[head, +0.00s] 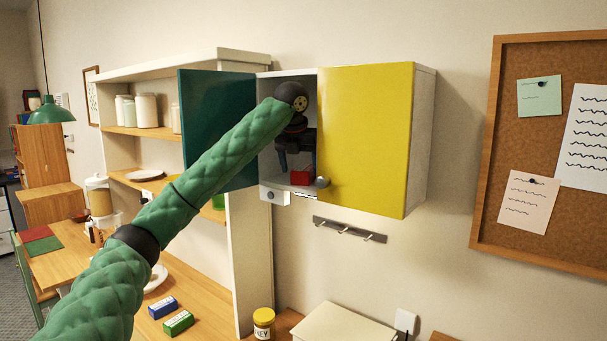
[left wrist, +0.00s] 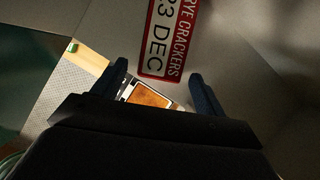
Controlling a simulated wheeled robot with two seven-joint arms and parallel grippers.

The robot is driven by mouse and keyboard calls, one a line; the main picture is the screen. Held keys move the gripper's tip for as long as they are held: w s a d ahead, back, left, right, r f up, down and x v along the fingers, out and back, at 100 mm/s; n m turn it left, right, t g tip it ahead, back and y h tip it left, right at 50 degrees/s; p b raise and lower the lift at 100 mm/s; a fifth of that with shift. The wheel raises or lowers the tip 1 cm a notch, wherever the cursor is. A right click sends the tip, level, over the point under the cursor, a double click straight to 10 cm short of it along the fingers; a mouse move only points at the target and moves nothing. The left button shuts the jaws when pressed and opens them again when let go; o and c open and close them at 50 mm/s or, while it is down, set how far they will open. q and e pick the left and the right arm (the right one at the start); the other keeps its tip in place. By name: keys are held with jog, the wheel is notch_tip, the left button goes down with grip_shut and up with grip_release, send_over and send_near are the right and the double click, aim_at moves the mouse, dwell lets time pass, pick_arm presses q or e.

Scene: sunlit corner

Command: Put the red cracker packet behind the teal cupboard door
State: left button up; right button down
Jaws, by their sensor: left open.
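The red cracker packet (head: 301,177) rests on the floor of the cupboard's left compartment, behind the open teal door's opening. In the left wrist view the packet (left wrist: 167,38) shows a white label reading rye crackers and 23 Dec. The teal cupboard door (head: 212,125) stands wide open to the left. My left gripper (head: 296,160) is inside the compartment, above the packet. Its fingers are open, with the packet's near end just past the gap between the tips and no visible contact. My right gripper is not in view.
The yellow door (head: 366,135) beside the compartment is shut. A hook rail (head: 349,230) hangs below the cupboard. Blue and green packets (head: 178,322) and a honey jar (head: 264,324) stand below. A corkboard (head: 550,220) hangs on the right wall.

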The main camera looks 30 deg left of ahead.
pick_arm(q)
jog(key=s+d+b, duration=0.2)
jog(key=s, duration=0.5)
jog(key=shift+s+d, duration=0.2)
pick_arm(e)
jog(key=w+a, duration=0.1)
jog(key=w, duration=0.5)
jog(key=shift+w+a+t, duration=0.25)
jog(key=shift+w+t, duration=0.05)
